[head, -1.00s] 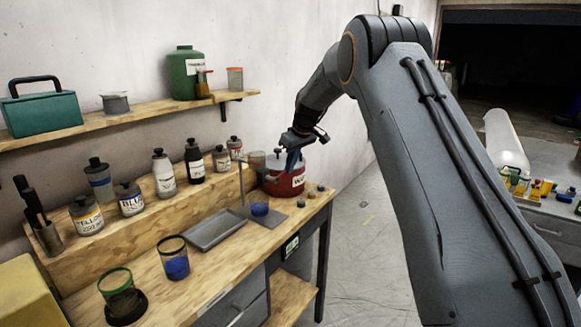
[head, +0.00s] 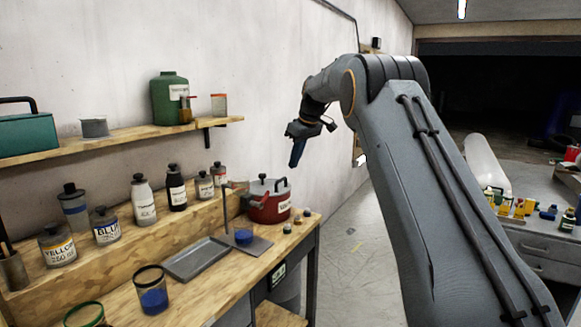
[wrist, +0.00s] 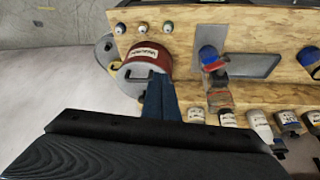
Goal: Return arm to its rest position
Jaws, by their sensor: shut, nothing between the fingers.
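My gripper (head: 297,154) hangs from my raised, bent arm, with its blue fingers together and nothing between them. In the head view it is in the air above and to the right of the red pot (head: 270,201), apart from it, in front of the pale wall. In the wrist view my gripper's blue fingers (wrist: 160,99) point toward the bench, and the red pot (wrist: 147,60) shows just beyond them.
The wooden bench (head: 205,290) holds bottles, a grey tray (head: 197,258) and a cup of blue (head: 152,291). A shelf (head: 130,131) with a green jug (head: 169,97) runs along the wall. Open floor (head: 350,260) lies right of the bench.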

